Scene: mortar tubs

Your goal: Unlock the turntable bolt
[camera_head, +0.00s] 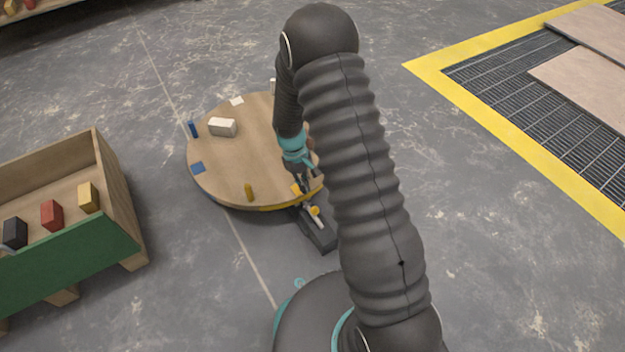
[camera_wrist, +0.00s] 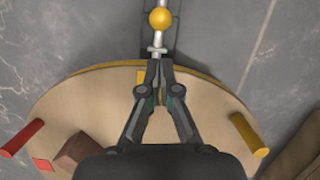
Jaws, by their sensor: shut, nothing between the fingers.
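The turntable (camera_head: 240,165) is a round wooden disc low over the floor. The bolt (camera_head: 312,217) is at its near right edge, a silver rod with a yellow ball knob on a dark base. In the wrist view the bolt's rod (camera_wrist: 158,38) runs from the yellow knob (camera_wrist: 160,18) toward the disc's rim. My gripper (camera_head: 304,184) is shut and empty above the rim beside the bolt. In the wrist view its fingertips (camera_wrist: 154,64) meet just below the rod's crosspiece and hide the rod's inner end. I cannot tell whether they touch it.
The disc carries a white block (camera_head: 222,127), a yellow peg (camera_head: 249,192), a blue peg (camera_head: 193,129) and coloured patches. A green-fronted wooden bin (camera_head: 75,262) with several blocks stands at left. A yellow-bordered grate (camera_head: 540,100) lies at right. Floor between is clear.

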